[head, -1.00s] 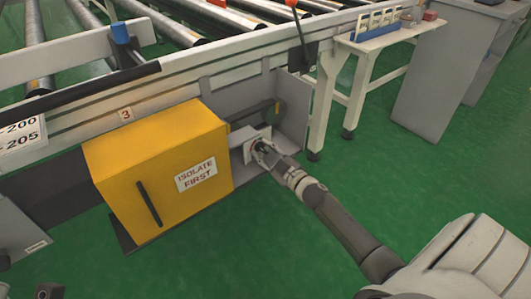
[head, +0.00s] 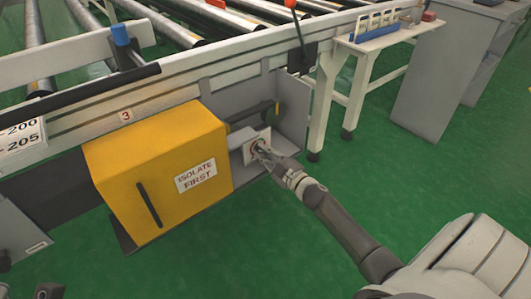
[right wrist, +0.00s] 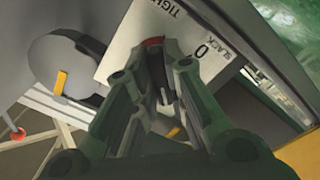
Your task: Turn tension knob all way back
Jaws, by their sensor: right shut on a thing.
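The tension knob shows as a small reddish piece (right wrist: 154,42) between my right fingertips in the right wrist view; the fingers hide most of it. It sits on a pale plate (right wrist: 125,45) marked "TIGHT", "0" and "SLACK". In the head view the plate (head: 247,153) is in a grey recess right of the yellow box. My right gripper (head: 261,149) reaches it from the lower right and is shut on the knob; it also shows in the right wrist view (right wrist: 163,62). Dark parts at the lower left edge may be my left gripper (head: 48,290), too cut off to judge.
The yellow box (head: 150,165), labelled "ISOLATE FIRST", stands close left of the plate. A grey side panel (head: 293,105) bounds the recess on the right. The roller conveyor (head: 200,75) runs above. A white table (head: 375,42) stands at the right. Green floor in front is clear.

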